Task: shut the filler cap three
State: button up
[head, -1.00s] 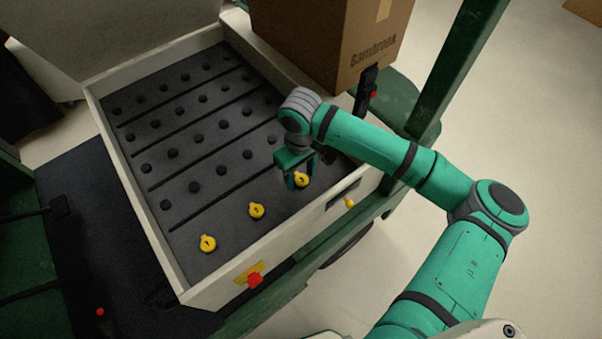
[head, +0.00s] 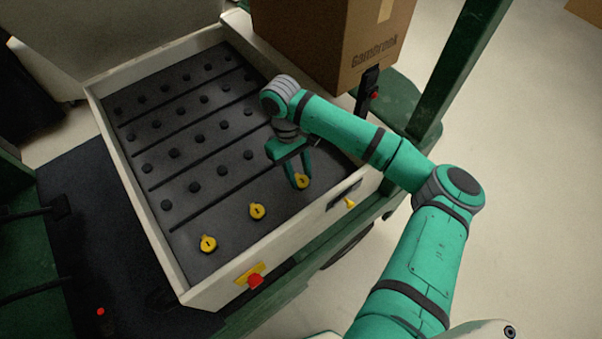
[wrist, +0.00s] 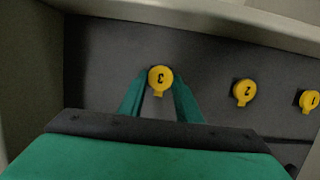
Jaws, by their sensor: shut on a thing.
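The filler cap three (head: 302,182) is a round yellow cap with a small tab, on the dark bed of the cart at its right end.
Yellow cap two (head: 257,211) and cap one (head: 208,243) sit in line to the left. Pale walls (head: 171,236) edge the bed, with several black knobs (head: 195,187) behind. A red button (head: 255,281) and yellow key (head: 349,203) are on the front. A cardboard box (head: 335,45) stands behind.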

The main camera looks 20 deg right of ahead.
jog(key=shift+w, duration=0.1)
jog(key=shift+c, duration=0.2)
jog(key=o, duration=1)
jog(key=v, duration=1)
jog(key=shift+w+a+r, duration=0.1)
jog(key=shift+w+r, duration=0.05)
jog(key=shift+r, duration=0.2)
